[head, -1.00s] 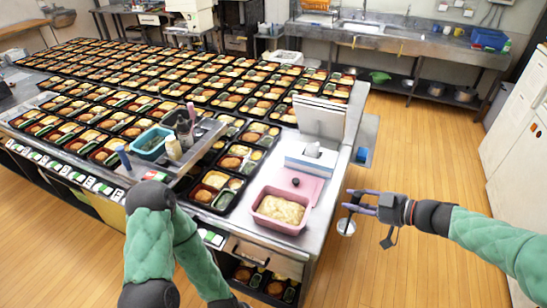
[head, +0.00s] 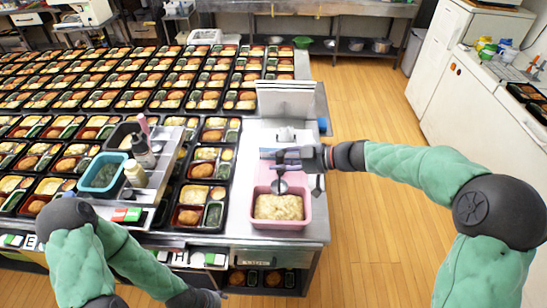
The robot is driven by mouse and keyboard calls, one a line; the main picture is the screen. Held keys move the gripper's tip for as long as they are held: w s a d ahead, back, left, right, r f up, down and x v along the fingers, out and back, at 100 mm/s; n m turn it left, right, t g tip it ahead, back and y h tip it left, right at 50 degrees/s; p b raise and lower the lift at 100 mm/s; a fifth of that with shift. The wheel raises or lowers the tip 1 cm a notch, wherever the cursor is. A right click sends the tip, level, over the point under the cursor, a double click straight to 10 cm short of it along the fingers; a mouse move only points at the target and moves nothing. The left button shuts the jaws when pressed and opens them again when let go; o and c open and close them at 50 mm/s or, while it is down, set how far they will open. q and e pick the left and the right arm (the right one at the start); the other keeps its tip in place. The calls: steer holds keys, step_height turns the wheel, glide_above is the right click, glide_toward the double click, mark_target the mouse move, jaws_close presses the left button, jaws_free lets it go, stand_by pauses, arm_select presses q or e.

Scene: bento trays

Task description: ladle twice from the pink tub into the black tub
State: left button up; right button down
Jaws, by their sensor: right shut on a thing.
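The pink tub (head: 292,224) sits at the front right corner of the metal counter, filled with a pale, lumpy food (head: 278,206). My right gripper (head: 279,160) is shut on a ladle (head: 281,187). The ladle hangs over the back part of the pink tub; I cannot tell whether its bowl touches the food. A dark tub (head: 122,136) sits behind a teal tub on the raised shelf to the left; it is small in view and its contents are unclear.
Rows of filled bento trays (head: 180,97) cover the counter to the left and back. The teal tub (head: 103,172), bottles (head: 136,173) and a utensil holder crowd the raised shelf (head: 165,160). A white box-like stand (head: 286,100) is behind the pink tub. Floor is open to the right.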

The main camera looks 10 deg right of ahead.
mark_target(284, 187)
steer(key=shift+d+f, duration=0.15)
steer(key=shift+f, duration=0.6)
step_height(284, 187, down, 3)
steer(key=shift+r, duration=0.1)
step_height(284, 187, down, 8)
steer(key=b, duration=1.1)
steer(key=shift+r, duration=0.1)
steer(key=shift+r+p, duration=1)
steer(key=shift+r, duration=4.55)
steer(key=shift+f, duration=0.1)
